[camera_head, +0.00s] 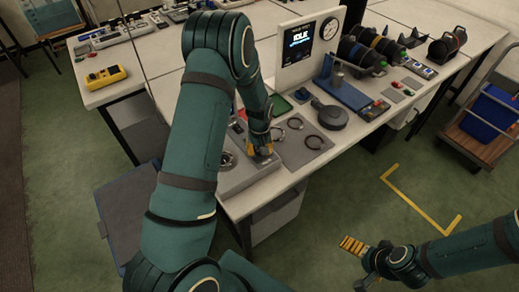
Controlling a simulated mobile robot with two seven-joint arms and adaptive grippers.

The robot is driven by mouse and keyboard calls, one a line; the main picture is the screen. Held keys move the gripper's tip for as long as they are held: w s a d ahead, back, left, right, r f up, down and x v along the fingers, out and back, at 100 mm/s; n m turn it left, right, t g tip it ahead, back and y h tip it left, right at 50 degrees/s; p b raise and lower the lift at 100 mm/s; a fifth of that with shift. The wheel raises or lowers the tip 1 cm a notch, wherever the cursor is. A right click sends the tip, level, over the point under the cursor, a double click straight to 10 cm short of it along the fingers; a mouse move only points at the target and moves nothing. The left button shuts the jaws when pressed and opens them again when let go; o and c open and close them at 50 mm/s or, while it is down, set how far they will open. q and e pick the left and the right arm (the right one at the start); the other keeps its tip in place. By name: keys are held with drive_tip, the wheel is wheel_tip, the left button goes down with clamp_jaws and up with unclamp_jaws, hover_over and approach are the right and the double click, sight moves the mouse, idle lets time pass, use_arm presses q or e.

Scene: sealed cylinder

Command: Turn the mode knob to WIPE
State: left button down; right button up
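My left gripper (262,149), with orange fingertips, points down at a grey control box (247,178) on the front left of the table. A round dark fitting (226,159) shows on the box beside my arm. I cannot tell whether it is the mode knob. My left arm and gripper hide part of the box, and no WIPE label is readable. Whether the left fingers hold anything is too small to tell. My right gripper (354,246) hangs over the floor at lower right, away from the table. Its finger gap cannot be made out.
A white panel's screen (298,41) reads IDLE, with a clock (330,28) beside it. A grey mat (303,157) with dark rings and a round black pan-like object (329,116) lie right of the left gripper. Dark spools (362,54) stand behind. A cart (480,140) stands at right.

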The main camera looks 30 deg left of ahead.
use_arm(q)
drive_tip(key=shift+m, duration=0.3)
drive_tip(key=m+b, duration=0.1)
drive_tip(key=m, duration=0.2)
drive_tip(key=shift+m+b, duration=0.3)
drive_tip(key=m+b, duration=0.1)
drive_tip(key=m, duration=0.8)
drive_tip(key=shift+m, duration=2.3)
drive_tip(key=c, duration=0.7)
unclamp_jaws()
drive_tip(key=shift+r, duration=0.1)
